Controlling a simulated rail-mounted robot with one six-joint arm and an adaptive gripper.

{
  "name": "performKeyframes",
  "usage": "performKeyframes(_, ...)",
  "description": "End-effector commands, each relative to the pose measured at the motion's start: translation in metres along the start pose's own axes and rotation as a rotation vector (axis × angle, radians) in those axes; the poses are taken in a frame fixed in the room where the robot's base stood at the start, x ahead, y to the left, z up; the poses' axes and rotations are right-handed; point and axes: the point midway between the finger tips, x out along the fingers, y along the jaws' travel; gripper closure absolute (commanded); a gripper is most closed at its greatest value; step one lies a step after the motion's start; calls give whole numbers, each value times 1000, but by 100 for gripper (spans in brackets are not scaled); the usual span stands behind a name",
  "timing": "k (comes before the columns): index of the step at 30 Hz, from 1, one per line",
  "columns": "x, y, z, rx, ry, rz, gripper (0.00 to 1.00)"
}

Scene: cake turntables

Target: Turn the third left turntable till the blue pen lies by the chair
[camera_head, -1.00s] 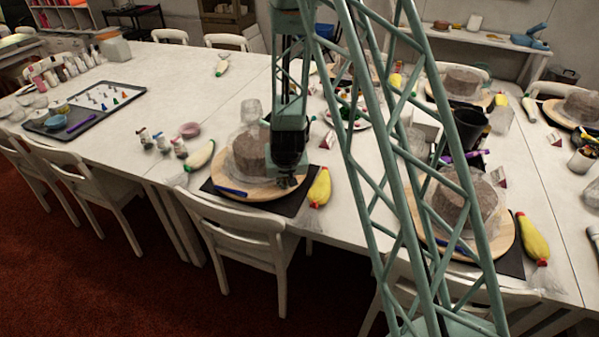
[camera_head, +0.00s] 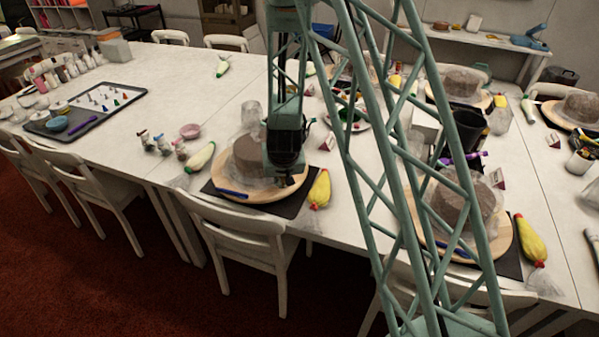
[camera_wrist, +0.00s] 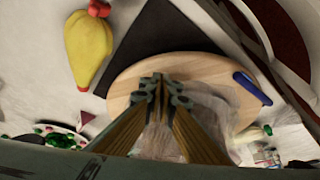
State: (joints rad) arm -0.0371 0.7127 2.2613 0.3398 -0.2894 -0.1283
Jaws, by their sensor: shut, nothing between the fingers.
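A round wooden turntable (camera_head: 262,195) sits on a black mat at the table's front edge, with a brown cake (camera_head: 247,158) under clear wrap. The blue pen (camera_head: 232,194) lies on its front-left rim, close to the back of a white chair (camera_head: 235,224). In the wrist view the pen (camera_wrist: 252,88) lies on the right rim of the wooden disc (camera_wrist: 128,80), with chair parts beyond it. My gripper (camera_head: 287,168) is over the disc's right part, beside the cake. In the wrist view my gripper's fingertips (camera_wrist: 160,90) are together and empty; contact with the disc cannot be told.
A yellow bag with a red tip (camera_head: 319,189) lies right of the mat, and a pale green-tipped one (camera_head: 200,157) left of it. A clear glass (camera_head: 250,114) stands behind the cake. A second cake turntable (camera_head: 495,243) is at right, partly behind my lattice arm.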

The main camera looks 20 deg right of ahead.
Motion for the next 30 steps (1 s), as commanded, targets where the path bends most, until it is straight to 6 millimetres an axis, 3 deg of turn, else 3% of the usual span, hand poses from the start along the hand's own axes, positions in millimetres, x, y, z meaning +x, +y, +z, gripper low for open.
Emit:
performKeyframes(4,-9,0,-4,0,0,0,100)
performKeyframes(18,-11,0,-5,1,-1,0,100)
performKeyframes(30,-35,0,-17,2,-1,0,100)
